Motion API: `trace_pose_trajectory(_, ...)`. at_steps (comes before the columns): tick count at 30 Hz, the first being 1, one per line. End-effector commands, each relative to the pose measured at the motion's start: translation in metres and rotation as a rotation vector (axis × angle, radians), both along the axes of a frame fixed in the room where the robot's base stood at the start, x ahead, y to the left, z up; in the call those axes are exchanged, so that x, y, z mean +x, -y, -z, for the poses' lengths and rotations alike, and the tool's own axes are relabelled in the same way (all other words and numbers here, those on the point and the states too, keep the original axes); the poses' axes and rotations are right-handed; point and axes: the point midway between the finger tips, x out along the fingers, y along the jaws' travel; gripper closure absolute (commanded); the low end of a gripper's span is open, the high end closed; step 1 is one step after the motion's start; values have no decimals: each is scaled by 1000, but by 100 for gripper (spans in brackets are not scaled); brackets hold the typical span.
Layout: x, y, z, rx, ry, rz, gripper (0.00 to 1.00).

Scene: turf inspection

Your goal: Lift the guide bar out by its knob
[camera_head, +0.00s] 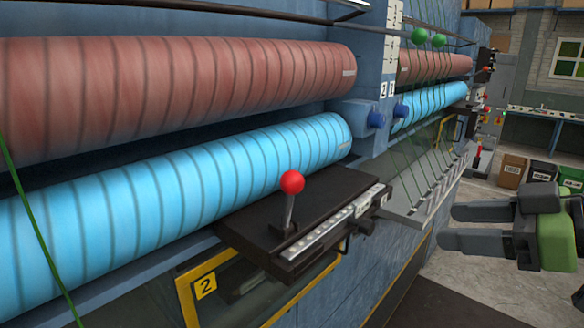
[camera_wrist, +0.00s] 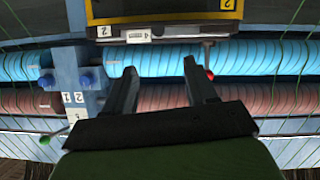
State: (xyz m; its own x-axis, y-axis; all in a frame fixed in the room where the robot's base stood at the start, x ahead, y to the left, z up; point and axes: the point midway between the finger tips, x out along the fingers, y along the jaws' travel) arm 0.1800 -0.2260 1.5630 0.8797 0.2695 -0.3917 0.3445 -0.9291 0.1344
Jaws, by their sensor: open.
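In the head view a pale slotted metal bar (camera_head: 335,222), which looks like the guide bar, lies along the front of a black shelf (camera_head: 262,208) below the blue roller. A small dark knob-like part (camera_head: 367,227) sits at its front right; I cannot tell whether it is the bar's knob. A red ball (camera_head: 292,182) on a grey lever stands on the shelf behind the bar, and shows in the wrist view (camera_wrist: 210,74) beside a fingertip. My gripper (camera_head: 449,226) is open and empty, right of the shelf and apart from it; its fingers also show in the wrist view (camera_wrist: 160,66).
Red (camera_head: 180,85) and blue (camera_head: 170,180) rollers run along the machine. A yellow frame (camera_head: 187,302) marked 2 is below the shelf. Green cords and green balls (camera_head: 420,36) hang farther along. Bins (camera_head: 543,172) stand at the back right. Open floor lies right of the machine.

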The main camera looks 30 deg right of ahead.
Motion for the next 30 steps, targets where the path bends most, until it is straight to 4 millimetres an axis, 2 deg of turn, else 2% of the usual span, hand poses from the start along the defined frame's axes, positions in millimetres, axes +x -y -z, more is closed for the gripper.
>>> trace_pose_trajectory(1,-2,8,-6,-10,8,7,44)
trace_pose_trajectory(4,6,8,2,-17,5,9,44)
trace_pose_trajectory(12,66,-10,33,-14,2,8,44)
trace_pose_trajectory(15,82,-14,39,-13,5,9,44)
trace_pose_trajectory(20,98,-19,46,-13,5,10,44)
trace_pose_trajectory(25,126,-27,59,-13,5,8,44)
trace_pose_trajectory(30,136,-29,63,-13,10,10,44)
